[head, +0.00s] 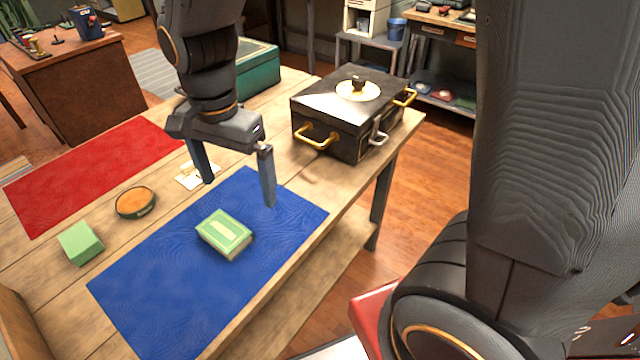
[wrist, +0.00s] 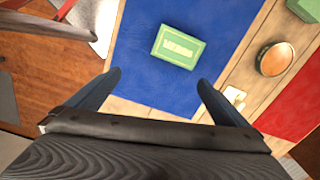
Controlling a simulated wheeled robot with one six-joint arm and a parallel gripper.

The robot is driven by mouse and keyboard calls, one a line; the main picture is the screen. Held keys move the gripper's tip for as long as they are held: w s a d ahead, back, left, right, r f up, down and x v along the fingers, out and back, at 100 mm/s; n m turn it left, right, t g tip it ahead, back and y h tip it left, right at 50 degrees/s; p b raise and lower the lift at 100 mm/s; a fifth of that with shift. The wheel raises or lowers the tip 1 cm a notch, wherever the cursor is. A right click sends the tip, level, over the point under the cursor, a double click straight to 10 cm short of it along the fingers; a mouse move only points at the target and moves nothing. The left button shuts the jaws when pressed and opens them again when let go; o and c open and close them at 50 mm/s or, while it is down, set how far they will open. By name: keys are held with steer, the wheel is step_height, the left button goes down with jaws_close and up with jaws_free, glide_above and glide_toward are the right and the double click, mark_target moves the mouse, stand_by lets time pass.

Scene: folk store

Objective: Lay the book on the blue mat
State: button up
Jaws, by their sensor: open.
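A green book (head: 224,233) with a pale label on its cover lies flat on the blue mat (head: 150,300), on the mat's middle part. In the wrist view the book (wrist: 178,46) lies on the blue mat (wrist: 135,75) beyond my fingertips. My gripper (head: 238,192) is open and empty above the far end of the mat, apart from the book. In the wrist view my gripper's two fingers (wrist: 158,80) are spread wide with nothing between them.
A red mat (head: 95,165), a round orange-topped dish (head: 135,202), a green block (head: 80,243) and a small pale item (head: 197,176) lie on the wooden table. A black box with gold handles (head: 345,120) and a teal box (head: 258,68) stand at the far end.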

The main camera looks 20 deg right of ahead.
steer(key=s+d+f+n, duration=0.1)
steer(key=d+n, duration=0.3)
steer(key=d, duration=0.4)
steer(key=s+d+f+n, duration=0.2)
steer(key=d+n, duration=0.3)
steer(key=d, duration=0.3)
steer(key=shift+s+d+f, duration=0.2)
steer(key=shift+s+d, duration=0.05)
steer(key=shift+s, duration=0.65)
